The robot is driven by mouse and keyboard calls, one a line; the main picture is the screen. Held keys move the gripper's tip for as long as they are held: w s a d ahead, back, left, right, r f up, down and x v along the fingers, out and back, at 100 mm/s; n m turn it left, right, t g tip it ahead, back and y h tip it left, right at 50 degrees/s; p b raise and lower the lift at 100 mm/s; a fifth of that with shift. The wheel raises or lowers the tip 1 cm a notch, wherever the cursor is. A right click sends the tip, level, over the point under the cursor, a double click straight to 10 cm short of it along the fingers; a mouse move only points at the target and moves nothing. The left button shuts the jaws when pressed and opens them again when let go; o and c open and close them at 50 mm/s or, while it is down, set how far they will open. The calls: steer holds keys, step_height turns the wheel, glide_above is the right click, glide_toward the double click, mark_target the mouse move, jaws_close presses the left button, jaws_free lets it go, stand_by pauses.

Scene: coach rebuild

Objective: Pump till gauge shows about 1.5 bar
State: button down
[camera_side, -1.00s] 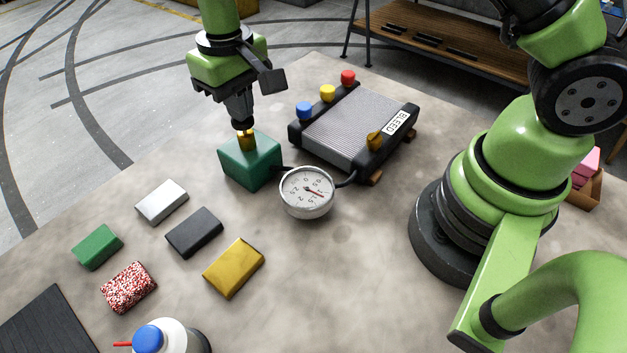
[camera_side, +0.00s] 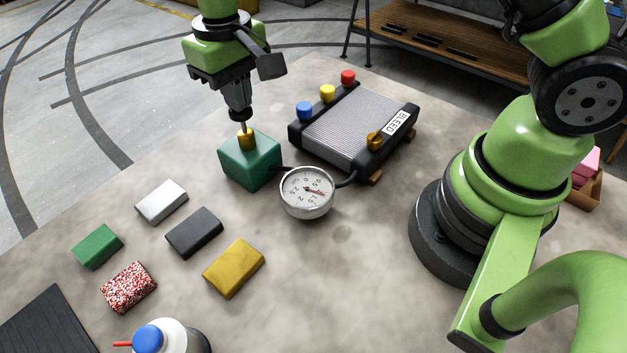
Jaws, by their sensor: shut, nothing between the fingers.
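A green pump block (camera_side: 250,162) stands on the table, with a brass collar (camera_side: 246,139) on top. A thin grey rod shows above the collar. My gripper (camera_side: 240,114) is shut, pointing down over the block; its fingertips are at or just above the rod's top, and I cannot tell if they touch. The round white gauge (camera_side: 307,191) stands to the right of the block, its red needle pointing right and slightly down. Its small numbers are too blurred to read surely. A dark hose runs from the block to the gauge and on to the radiator (camera_side: 358,128).
The radiator has blue, yellow and red caps, a brass fitting (camera_side: 375,139) and a BLEED label. Several coloured blocks, including a yellow one (camera_side: 233,268), lie at front left. A blue-capped bottle (camera_side: 170,337) stands at the front edge. The middle front is clear.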

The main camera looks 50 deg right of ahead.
steer(key=shift+f, duration=1.35)
steer(key=shift+r, duration=5)
